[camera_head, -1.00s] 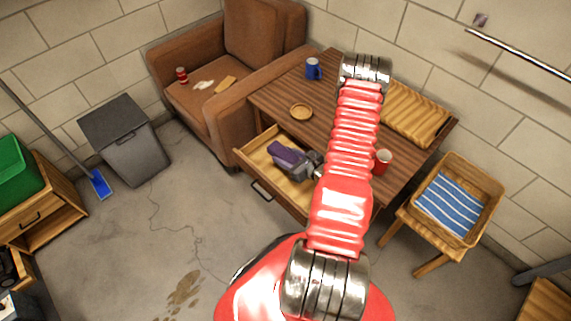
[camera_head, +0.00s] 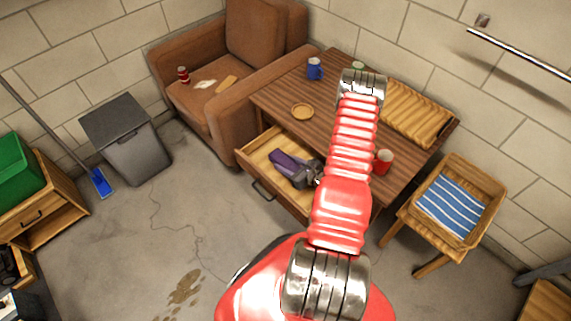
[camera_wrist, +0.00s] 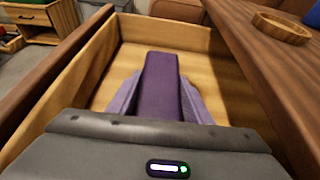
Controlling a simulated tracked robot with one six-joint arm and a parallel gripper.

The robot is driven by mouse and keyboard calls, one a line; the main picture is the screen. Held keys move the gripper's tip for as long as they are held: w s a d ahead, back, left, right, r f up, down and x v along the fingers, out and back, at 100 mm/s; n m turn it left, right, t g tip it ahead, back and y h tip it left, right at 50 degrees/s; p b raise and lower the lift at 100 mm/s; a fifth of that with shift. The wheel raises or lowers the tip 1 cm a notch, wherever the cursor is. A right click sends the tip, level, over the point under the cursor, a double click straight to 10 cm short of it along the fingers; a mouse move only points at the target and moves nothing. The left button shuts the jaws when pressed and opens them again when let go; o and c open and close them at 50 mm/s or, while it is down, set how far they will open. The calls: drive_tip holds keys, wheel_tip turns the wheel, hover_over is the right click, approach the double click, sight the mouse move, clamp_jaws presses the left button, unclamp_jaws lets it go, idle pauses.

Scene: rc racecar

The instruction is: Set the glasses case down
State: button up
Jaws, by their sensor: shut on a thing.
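The glasses case (camera_head: 284,160) is a dark purple, long box. My gripper (camera_head: 298,170) is shut on it, at the open drawer (camera_head: 262,184) of the brown table. In the wrist view the case (camera_wrist: 162,85) points away from me, over the drawer's light wooden floor (camera_wrist: 205,65), with purple flaps or fingers on both sides. The drawer walls surround it. I cannot tell whether the case touches the drawer floor. Its near end is hidden behind the grey gripper body.
The table top (camera_head: 290,90) holds a wooden bowl (camera_head: 302,111), a blue mug (camera_head: 314,69), a red cup (camera_head: 383,161) and a slatted tray (camera_head: 416,113). The table edge overhangs the drawer's back. A brown armchair (camera_head: 220,80) stands behind. The drawer looks otherwise empty.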

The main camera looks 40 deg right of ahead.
drive_tip(key=shift+f, duration=0.1)
drive_tip(key=o, duration=1.1)
drive_tip(key=v, duration=1.2)
drive_tip(key=shift+r, duration=0.2)
